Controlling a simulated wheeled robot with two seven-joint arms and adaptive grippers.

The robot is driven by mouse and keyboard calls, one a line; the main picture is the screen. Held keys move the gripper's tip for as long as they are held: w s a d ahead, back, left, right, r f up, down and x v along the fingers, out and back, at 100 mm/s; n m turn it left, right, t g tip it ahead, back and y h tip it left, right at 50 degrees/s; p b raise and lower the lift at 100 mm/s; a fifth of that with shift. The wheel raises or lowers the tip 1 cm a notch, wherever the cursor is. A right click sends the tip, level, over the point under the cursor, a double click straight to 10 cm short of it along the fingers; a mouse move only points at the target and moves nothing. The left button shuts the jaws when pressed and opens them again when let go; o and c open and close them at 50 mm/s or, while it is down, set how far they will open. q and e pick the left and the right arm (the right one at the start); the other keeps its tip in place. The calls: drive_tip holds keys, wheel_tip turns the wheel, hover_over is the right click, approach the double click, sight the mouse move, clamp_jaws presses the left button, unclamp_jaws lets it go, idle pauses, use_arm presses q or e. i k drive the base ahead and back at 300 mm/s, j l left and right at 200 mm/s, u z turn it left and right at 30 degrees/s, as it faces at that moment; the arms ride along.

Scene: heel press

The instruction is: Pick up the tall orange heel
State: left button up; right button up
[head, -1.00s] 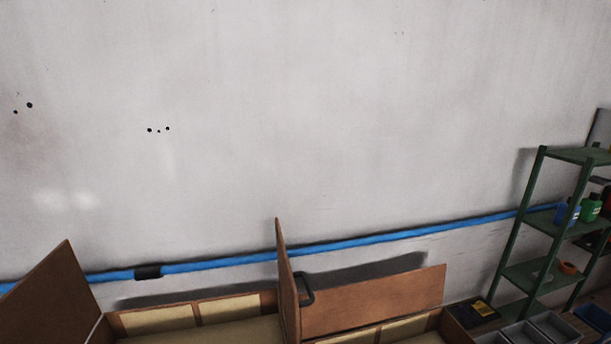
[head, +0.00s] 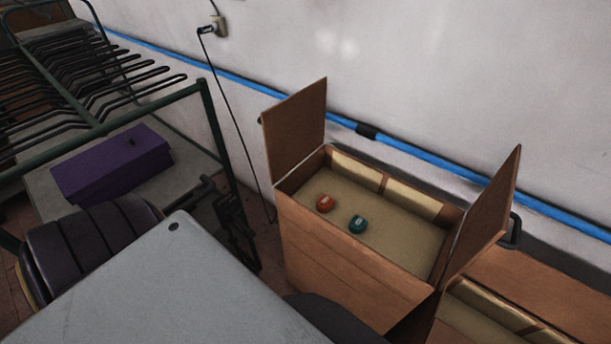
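A small orange-red piece (head: 325,203) lies on the tan floor of an open brown box (head: 350,262). It has a pale mark on its upper side. It is the only orange piece I see in the box, and its height is hard to judge from above. I can make out neither of my grippers in the head view.
The box has raised flaps (head: 296,122) at both ends. A second open box (head: 545,290) stands to its right. A pale grey flat surface (head: 150,290) fills the lower left. A green-framed rack (head: 215,120) with a purple box (head: 112,165) stands at the left.

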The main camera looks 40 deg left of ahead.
sight(325, 204)
drive_tip(key=u, duration=1.05)
